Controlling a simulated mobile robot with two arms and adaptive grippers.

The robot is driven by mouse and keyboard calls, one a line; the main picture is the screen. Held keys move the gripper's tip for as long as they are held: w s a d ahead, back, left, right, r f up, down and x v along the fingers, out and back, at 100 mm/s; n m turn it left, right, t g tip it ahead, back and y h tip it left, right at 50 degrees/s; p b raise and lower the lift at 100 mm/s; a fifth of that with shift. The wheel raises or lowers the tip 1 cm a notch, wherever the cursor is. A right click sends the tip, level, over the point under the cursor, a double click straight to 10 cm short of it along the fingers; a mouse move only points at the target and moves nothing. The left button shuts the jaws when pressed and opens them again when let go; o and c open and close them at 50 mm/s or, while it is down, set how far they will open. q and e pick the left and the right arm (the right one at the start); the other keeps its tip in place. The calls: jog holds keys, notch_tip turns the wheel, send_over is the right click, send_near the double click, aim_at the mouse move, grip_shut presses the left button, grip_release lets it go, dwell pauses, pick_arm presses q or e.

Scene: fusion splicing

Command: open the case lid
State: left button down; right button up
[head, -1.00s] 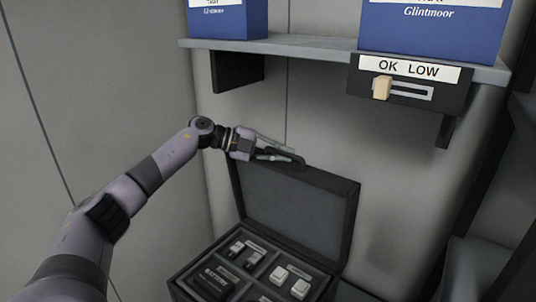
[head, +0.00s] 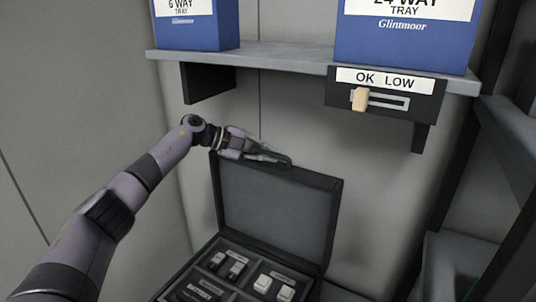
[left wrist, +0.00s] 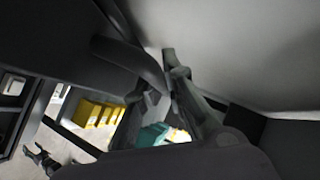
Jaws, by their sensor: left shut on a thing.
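The dark case lid (head: 272,212) stands raised at the back of the case, with its grey inner face towards me. The open case body (head: 187,274) lies below it, with compartments holding dark and white parts. My left gripper (head: 275,158) is at the lid's top edge, shut on the dark lid handle (head: 286,163). In the left wrist view, the gripper fingers (left wrist: 165,95) close near a dark curved bar, probably the handle (left wrist: 130,58).
A grey shelf (head: 290,58) runs above the lid and carries two blue boxes (head: 198,22) (head: 405,40). A dark panel labelled OK LOW (head: 425,104), with a cream slider knob (head: 361,99), hangs under its right part. Wall lies close behind the lid.

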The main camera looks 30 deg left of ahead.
pick_arm(q)
jog(key=c, duration=1.6)
grip_release()
jog(key=shift+c, duration=0.2)
jog(key=shift+s, duration=0.1)
jog(key=v, duration=1.2)
